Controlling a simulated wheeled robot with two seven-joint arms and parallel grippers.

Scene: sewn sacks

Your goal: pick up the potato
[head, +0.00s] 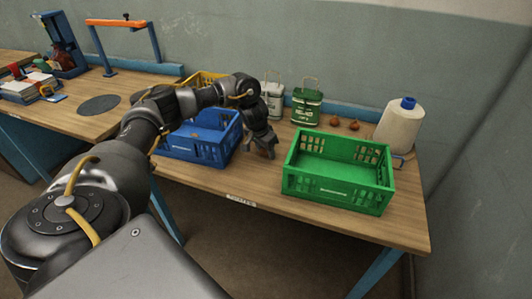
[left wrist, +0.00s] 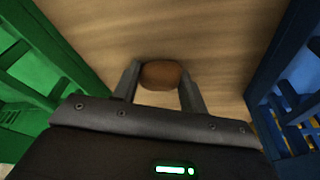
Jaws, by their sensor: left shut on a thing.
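The brown potato (left wrist: 160,78) shows in the left wrist view between the two fingers of my left gripper (head: 264,153), which is shut on it. In the head view the potato is hidden by the gripper. The gripper points down at the wooden table, in the gap between the blue crate (head: 222,151) and the green crate (head: 335,191). I cannot tell whether the potato touches the table. My right gripper is in neither view.
Two small brown round items (head: 334,121) lie behind the green crate. The table's front strip is clear.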

